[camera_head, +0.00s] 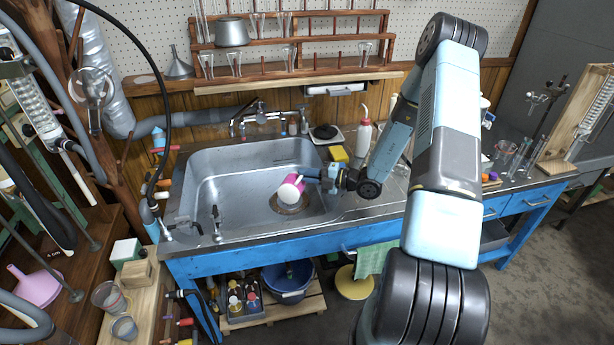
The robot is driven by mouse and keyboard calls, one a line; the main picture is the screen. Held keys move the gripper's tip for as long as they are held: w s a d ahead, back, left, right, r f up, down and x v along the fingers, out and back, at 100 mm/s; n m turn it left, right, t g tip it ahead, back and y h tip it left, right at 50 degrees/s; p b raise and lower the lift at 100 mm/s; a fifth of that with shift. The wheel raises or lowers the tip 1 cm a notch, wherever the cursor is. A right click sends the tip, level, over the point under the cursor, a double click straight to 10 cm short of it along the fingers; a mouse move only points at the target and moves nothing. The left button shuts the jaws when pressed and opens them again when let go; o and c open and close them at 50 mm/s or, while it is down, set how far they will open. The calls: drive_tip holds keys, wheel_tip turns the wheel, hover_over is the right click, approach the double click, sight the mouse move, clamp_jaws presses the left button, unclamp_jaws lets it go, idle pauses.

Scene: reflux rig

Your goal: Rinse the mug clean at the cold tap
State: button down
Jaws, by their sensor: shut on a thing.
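My gripper (314,175) reaches in from the right over the metal sink (225,180). It is shut on the pink and white mug (291,188). The mug is tilted, with its white part toward the lower left, above the round drain area of the sink. The mug's inside cannot be made out. A tap set (262,118) stands at the back edge of the sink, beyond the mug and apart from it. Small taps (215,222) also stand at the sink's front left corner. I cannot tell which tap is the cold one, and no running water can be seen.
A yellow sponge (338,154) and a white wash bottle (364,135) stand right of the sink. A wooden rack (290,50) with glassware hangs behind. A blue bucket (288,280) sits below the bench. The left half of the sink is clear.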

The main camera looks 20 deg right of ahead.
sight(297, 191)
idle(0.4)
drive_tip(key=shift+w+d+r+m, duration=0.15)
drive_tip(key=shift+w+d+m, duration=0.2)
drive_tip(key=shift+w+m, duration=0.3)
drive_tip(key=shift+s, duration=0.15)
drive_tip(key=s+a+n, duration=0.1)
drive_tip(key=n, duration=0.1)
drive_tip(key=s+a+f+n, duration=0.1)
drive_tip(key=s+n, duration=0.1)
drive_tip(key=shift+f, duration=0.2)
drive_tip(key=s+f+n, duration=0.1)
drive_tip(key=s+a+f+n, duration=0.1)
drive_tip(key=n, duration=0.1)
drive_tip(key=shift+a+t, duration=0.1)
drive_tip(key=shift+t, duration=0.2)
drive_tip(key=shift+s+a+f+n, duration=0.15)
drive_tip(key=shift+s+f+n, duration=0.15)
drive_tip(key=shift+n, duration=0.25)
drive_tip(key=shift+s+a+f+n, duration=0.1)
drive_tip(key=shift+s+f+n, duration=0.05)
drive_tip(key=shift+f+n, duration=0.3)
